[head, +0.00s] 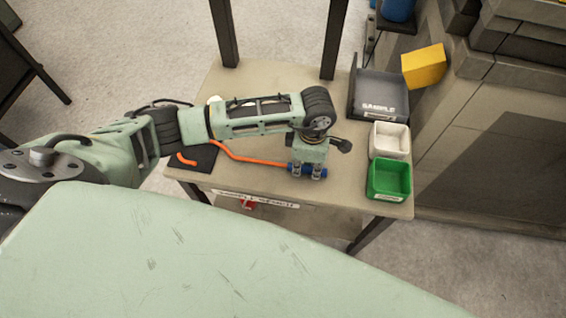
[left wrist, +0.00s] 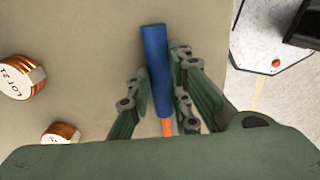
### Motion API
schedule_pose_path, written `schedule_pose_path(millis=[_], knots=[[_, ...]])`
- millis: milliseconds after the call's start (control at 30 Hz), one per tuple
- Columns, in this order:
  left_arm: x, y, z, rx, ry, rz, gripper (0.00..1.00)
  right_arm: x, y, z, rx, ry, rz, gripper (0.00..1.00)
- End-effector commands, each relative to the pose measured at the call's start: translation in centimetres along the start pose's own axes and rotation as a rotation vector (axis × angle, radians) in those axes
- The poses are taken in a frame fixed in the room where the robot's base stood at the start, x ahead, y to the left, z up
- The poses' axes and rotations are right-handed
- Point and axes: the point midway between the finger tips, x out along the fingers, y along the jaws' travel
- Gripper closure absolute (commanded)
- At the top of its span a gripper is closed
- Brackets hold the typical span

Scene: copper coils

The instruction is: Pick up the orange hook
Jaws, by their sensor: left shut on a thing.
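The orange hook (head: 256,160) has a long thin orange shaft and a blue handle (left wrist: 156,75). In the head view its curved orange end (head: 184,160) is at the left, over a black mat, and part of the shaft is hidden behind my arm. My left gripper (head: 307,172) points down at the handle near the table's front edge. In the left wrist view the fingers (left wrist: 160,78) of my left gripper lie on both sides of the blue handle, shut on it. I cannot tell whether the hook touches the table. My right gripper is not in view.
The beige table (head: 340,200) holds a grey SAMPLE tray (head: 381,114), a white bin (head: 405,155) and a green bin (head: 403,195) at the right. Copper coils (left wrist: 22,80) lie on it in the left wrist view. A yellow box (head: 424,66) stands behind at right.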

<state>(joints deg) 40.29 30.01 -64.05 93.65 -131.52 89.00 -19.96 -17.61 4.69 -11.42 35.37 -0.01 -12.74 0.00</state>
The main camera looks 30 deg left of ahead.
Motion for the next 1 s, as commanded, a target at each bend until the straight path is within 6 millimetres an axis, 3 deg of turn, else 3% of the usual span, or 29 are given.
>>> schedule_pose_path(millis=[367,633,1000], knots=[[-0.8,0.1,0.0,0.000,0.000,0.002,1.00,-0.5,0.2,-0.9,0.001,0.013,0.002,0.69],[-5.0,0.1,0.0,0.000,-0.002,0.004,1.00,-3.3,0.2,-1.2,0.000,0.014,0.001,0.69],[-9.4,-4.8,7.0,0.005,-0.003,0.001,1.00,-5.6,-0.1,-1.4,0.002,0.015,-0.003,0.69]])
